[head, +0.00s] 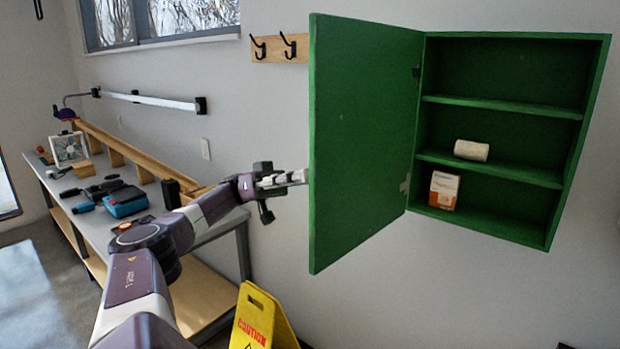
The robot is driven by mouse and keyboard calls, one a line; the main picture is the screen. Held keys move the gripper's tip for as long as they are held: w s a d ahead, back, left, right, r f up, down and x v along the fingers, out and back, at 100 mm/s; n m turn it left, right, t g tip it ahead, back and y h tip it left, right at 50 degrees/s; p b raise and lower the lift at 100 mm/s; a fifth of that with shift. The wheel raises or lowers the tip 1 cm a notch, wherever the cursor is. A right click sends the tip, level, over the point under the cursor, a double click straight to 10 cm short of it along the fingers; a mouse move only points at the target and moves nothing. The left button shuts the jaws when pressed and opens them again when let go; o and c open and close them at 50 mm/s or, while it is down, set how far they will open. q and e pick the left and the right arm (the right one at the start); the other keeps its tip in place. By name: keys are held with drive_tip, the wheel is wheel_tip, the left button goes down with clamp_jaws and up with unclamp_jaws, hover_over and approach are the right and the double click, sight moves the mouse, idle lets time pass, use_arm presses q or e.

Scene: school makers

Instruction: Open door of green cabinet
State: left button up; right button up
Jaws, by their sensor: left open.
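The green cabinet (598,110) hangs on the wall at the right of the head view. Its door (365,140) stands wide open, swung out to the left on hinges at the cabinet's left side. Inside, a white roll (471,150) lies on the middle shelf and an orange and white box (444,190) stands on the bottom. My left gripper (300,177) is at the door's outer left edge, with its fingers pointing right. It is open; its fingertips reach the door edge, and I cannot tell whether they touch it. My right gripper is not in view.
A long workbench (98,222) runs along the wall at left, with tools and a blue device (125,201) on it. A yellow caution sign (262,318) stands on the floor below the door. A hook rack (280,48) is left of the door. The space below the cabinet looks clear.

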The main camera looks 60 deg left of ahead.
use_arm(q)
wheel_tip(320, 180, up, 10)
drive_tip(key=shift+f, duration=0.1)
idle(0.4)
idle(0.5)
